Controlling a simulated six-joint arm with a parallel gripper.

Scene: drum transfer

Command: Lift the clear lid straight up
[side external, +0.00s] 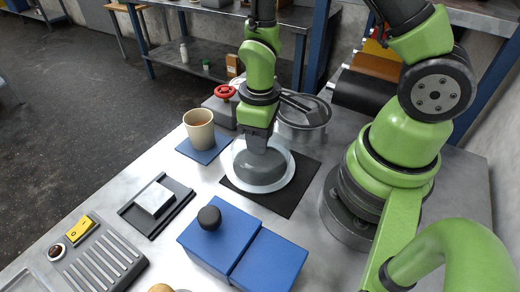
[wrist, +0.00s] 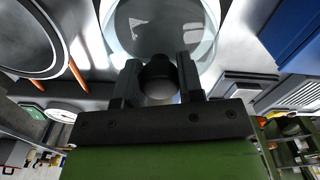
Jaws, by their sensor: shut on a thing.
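The clear lid (side external: 286,178) is a round see-through cover with a pale rim, above a black square mat (side external: 296,201). A grey rounded shape (side external: 258,172) shows through it. My gripper (side external: 257,146) points down at the lid's top centre. In the wrist view my gripper (wrist: 160,68) is shut on the lid's dark knob (wrist: 159,74), with one finger on each side. The clear lid (wrist: 150,22) fills the top middle there. I cannot tell whether its rim touches what is below.
A mug (side external: 199,130) on a blue mat stands behind left, and a metal pot (side external: 303,124) stands close behind right. Blue boxes (side external: 228,237), one with a black knob (side external: 209,217), stand in front. A tray with a white block (side external: 154,199) lies left.

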